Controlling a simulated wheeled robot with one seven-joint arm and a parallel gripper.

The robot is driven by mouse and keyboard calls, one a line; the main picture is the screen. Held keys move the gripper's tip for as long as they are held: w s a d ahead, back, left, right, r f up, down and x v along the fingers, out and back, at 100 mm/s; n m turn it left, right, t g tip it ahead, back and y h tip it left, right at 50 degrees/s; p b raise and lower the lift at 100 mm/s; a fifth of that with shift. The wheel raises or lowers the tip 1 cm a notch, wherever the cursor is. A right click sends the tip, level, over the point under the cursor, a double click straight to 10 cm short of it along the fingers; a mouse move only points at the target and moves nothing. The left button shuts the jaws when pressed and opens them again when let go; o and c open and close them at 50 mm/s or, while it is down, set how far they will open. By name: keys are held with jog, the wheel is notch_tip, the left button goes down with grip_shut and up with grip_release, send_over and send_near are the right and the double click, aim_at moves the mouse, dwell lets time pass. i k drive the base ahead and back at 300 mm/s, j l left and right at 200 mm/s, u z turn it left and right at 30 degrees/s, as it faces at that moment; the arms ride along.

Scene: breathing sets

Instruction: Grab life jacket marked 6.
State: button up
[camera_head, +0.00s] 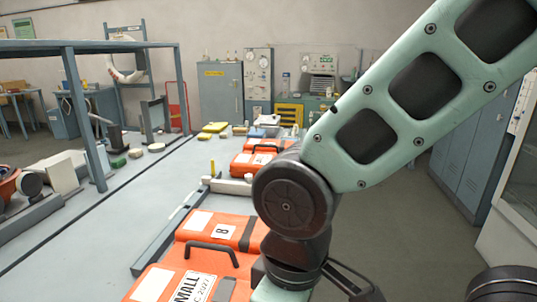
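An orange pack (228,257) lies on the near end of the grey bench, partly behind my arm and cut off by the bottom edge. It has a black handle and white labels. One label shows a single character that looks like 8 or B; another reads "MALL". A second orange pack (252,162) lies further back on the bench, partly hidden by my arm's joint. I cannot read a number on it, and no 6 is legible. My arm comes from the upper right and bends down over the right side of the near pack. My gripper is out of frame.
The grey bench (104,225) has a raised rail (165,240) left of the packs. Small yellow and green items lie at its far end. A shelf frame (84,120) stands at left. Grey cabinets (221,92) are at the back. Open floor (400,215) lies right of the bench.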

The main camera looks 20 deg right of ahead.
aim_at(257, 152)
jog(key=i+l, duration=0.3)
jog(key=l, duration=0.15)
jog(key=i+l, duration=0.65)
jog(key=l, duration=0.25)
jog(key=i+l+u, duration=0.1)
jog(key=i+l, duration=0.55)
jog(key=l, duration=0.3)
jog(key=i+l, duration=0.3)
jog(key=l, duration=0.15)
jog(key=i+l, duration=0.3)
jog(key=l, duration=0.2)
